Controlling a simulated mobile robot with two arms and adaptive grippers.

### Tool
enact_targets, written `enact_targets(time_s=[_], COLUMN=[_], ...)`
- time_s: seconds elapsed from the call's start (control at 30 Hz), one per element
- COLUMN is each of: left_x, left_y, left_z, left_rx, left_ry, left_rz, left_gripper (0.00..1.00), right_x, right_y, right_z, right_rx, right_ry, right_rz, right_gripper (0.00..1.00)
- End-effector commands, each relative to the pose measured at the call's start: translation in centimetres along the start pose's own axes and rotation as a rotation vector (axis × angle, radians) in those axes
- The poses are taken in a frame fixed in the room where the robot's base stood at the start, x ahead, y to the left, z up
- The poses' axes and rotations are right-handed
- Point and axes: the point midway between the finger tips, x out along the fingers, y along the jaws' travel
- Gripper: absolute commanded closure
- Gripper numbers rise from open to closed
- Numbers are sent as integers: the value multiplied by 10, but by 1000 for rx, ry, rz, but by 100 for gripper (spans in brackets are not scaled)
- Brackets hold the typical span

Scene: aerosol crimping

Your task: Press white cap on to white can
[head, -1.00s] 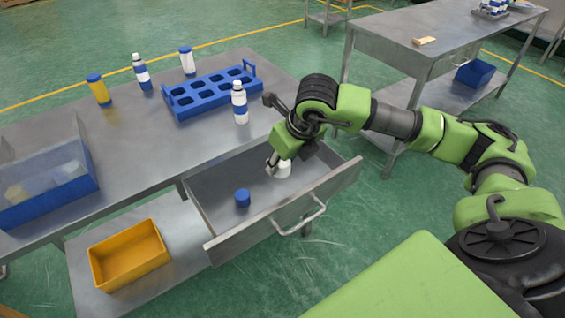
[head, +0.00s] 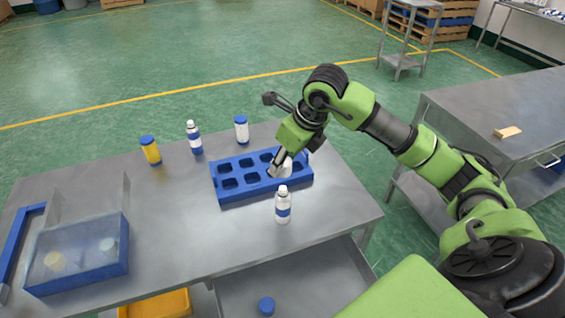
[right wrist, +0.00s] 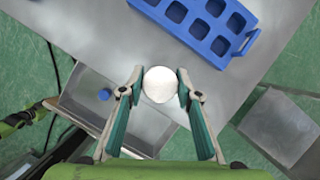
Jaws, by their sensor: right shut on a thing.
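My right gripper (head: 279,168) is shut on a round white cap (head: 287,167). In the right wrist view the cap (right wrist: 160,85) sits between the two fingertips (right wrist: 158,88). A white can with a blue band and white top (head: 283,207) stands upright on the table, just in front of the rack. A similar can (head: 194,140) stands behind the rack at left. A white can with a blue lid (head: 241,131) stands behind the rack. My left gripper is out of view.
The blue rack (head: 232,194) has several empty-looking slots. A yellow can (head: 150,151) stands at the back left. A blue bin (head: 124,266) is at front left. The open drawer (head: 330,290) below holds a blue cap (head: 266,306). The table's middle left is clear.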

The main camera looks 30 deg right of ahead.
Motion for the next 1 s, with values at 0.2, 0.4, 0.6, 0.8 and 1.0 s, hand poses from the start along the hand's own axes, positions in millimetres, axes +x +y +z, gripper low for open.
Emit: enact_targets(time_s=[0.2,0.4,0.6,0.8,1.0], left_x=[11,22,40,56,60], left_y=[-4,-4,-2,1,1], left_z=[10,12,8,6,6], left_rx=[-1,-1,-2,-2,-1], left_ry=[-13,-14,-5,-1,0], left_rz=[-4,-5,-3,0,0], left_gripper=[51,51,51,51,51], right_x=[16,34,54,68,71], right_y=[0,1,1,1,1], right_z=[-7,-14,-22,-28,-29], right_rx=[1,1,1,1,1], right_ry=[1,1,-1,-1,0], right_rz=[0,1,-1,-1,-1], right_gripper=[76,76,76,76,76])
